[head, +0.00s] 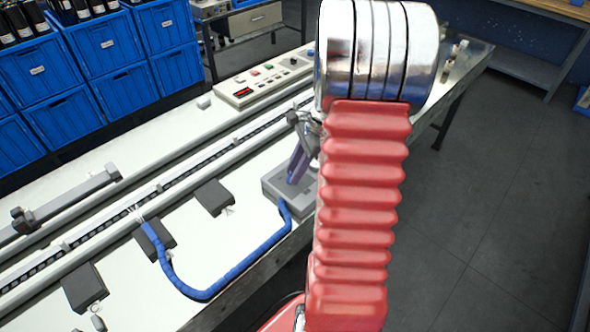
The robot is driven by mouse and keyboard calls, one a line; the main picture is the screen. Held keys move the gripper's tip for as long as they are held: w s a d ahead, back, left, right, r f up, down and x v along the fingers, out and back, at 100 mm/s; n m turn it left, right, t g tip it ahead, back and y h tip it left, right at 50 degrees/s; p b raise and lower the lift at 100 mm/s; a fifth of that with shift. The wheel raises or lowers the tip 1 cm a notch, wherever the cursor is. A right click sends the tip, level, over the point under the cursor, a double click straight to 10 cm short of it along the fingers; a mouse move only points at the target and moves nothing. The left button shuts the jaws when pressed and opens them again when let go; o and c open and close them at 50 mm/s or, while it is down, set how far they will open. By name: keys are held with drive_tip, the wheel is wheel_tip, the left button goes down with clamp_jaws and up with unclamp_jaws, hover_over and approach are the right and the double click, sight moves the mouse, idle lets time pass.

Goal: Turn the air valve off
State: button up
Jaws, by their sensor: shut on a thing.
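The air valve is a grey box (272,186) on the white machine bed, with a purple lever (298,164) standing up from it, tilted. A blue hose (232,272) runs from the box to a dark block. My gripper (305,139), grey, is at the top of the lever and shut on it. My arm hides the gripper's right side and the right part of the box, so the exact grip is hard to see.
A control panel (265,78) with coloured buttons stands on the bed behind the valve. A long rail (178,178) and dark blocks (213,197) lie to the left. Blue crates (103,43) stand at the back left. The floor at right is clear.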

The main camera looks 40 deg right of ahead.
drive_tip(key=shift+w+n, duration=0.1)
drive_tip(key=shift+n, duration=0.2)
drive_tip(key=n, duration=0.1)
drive_tip(key=n+g, duration=0.1)
drive_tip(key=n, duration=0.1)
drive_tip(key=n+g, duration=0.1)
drive_tip(key=n, duration=0.1)
drive_tip(key=shift+w+y, duration=0.25)
drive_tip(key=shift+y, duration=0.15)
drive_tip(key=n+g, duration=0.1)
drive_tip(key=n, duration=0.2)
drive_tip(key=n+g, duration=0.1)
drive_tip(key=n, duration=0.2)
drive_tip(key=shift+w+h, duration=0.2)
drive_tip(key=shift+h, duration=0.1)
drive_tip(key=shift+n, duration=0.3)
drive_tip(key=o, duration=1)
drive_tip(key=shift+o, duration=0.2)
drive_tip(key=v, duration=1.3)
drive_tip(key=shift+w+r, duration=0.3)
drive_tip(key=shift+r, duration=0.05)
